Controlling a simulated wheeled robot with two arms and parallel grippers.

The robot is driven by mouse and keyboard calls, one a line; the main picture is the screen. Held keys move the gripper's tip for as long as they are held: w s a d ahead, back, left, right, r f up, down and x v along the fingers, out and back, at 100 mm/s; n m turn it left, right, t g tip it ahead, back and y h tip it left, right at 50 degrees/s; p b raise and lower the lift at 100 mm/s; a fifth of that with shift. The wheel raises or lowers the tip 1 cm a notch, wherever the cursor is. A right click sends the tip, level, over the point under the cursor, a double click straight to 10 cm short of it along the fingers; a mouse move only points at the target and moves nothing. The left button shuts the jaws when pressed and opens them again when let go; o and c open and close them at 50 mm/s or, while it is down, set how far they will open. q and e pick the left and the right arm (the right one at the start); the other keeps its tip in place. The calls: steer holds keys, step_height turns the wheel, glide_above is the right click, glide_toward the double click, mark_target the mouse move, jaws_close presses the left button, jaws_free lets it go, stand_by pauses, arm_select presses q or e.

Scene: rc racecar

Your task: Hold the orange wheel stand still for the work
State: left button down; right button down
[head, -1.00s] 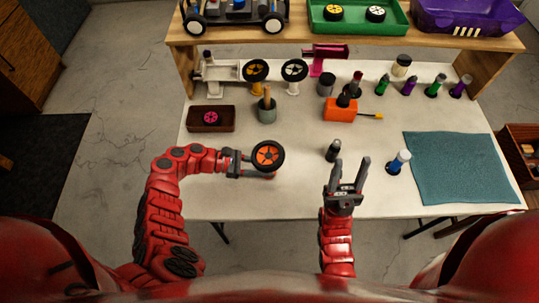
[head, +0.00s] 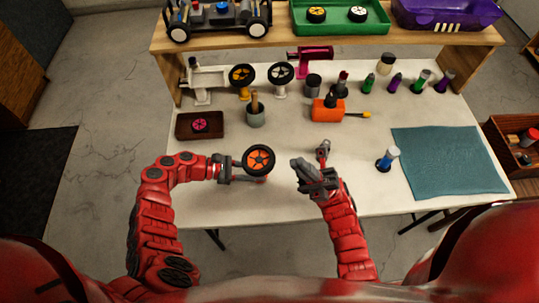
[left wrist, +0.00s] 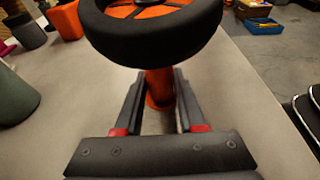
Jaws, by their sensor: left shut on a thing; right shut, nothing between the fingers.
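The orange wheel stand holds a wheel (head: 258,160) with a black tyre and orange hub above the near left part of the table. In the left wrist view its orange post (left wrist: 159,88) stands upright between the fingers, under the tyre (left wrist: 155,38). My left gripper (head: 238,172) is shut on that post below the wheel. The stand's foot is mostly hidden in the head view. My right gripper (head: 300,168) is shut and empty, a little right of the wheel and apart from it, its fingers pointing up and left.
A small dark item (head: 323,147) stands just beyond my right gripper, partly hidden. A brown tray (head: 183,128), grey pot (head: 256,118) and orange box (head: 326,110) stand behind.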

steer(key=a+n+g+h, duration=0.3)
steer(key=a+n+h, duration=0.2)
steer(key=n+t+h, duration=0.7)
steer(key=t+h, duration=0.2)
steer(key=h, duration=0.9)
glide_toward(270, 156)
steer(key=shift+s+d+r, duration=0.1)
steer(key=shift+d+r, duration=0.15)
steer(key=shift+d, duration=0.2)
steer(key=shift+x, duration=3.55)
